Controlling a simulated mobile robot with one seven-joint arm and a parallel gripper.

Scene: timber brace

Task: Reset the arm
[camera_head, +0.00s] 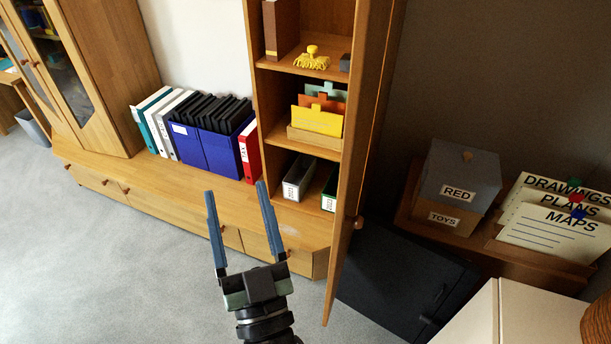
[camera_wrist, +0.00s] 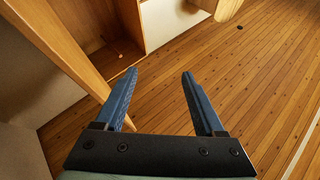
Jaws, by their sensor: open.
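My gripper (camera_head: 236,188) is in the lower middle of the head view. Its two blue fingers stand wide apart with nothing between them. It is in front of the low wooden cabinet (camera_head: 190,200), with the fingers pointing up in the picture. In the wrist view my gripper (camera_wrist: 158,75) is also open and empty, and wooden planks and part of a wooden cabinet show beyond the fingers.
An open wooden door (camera_head: 362,150) stands just right of my gripper, beside a shelf unit (camera_head: 305,75). A dark cabinet (camera_head: 400,275), a grey box marked RED (camera_head: 458,170) and a white surface (camera_head: 500,315) are at the right. Grey carpet (camera_head: 90,260) is clear at the left.

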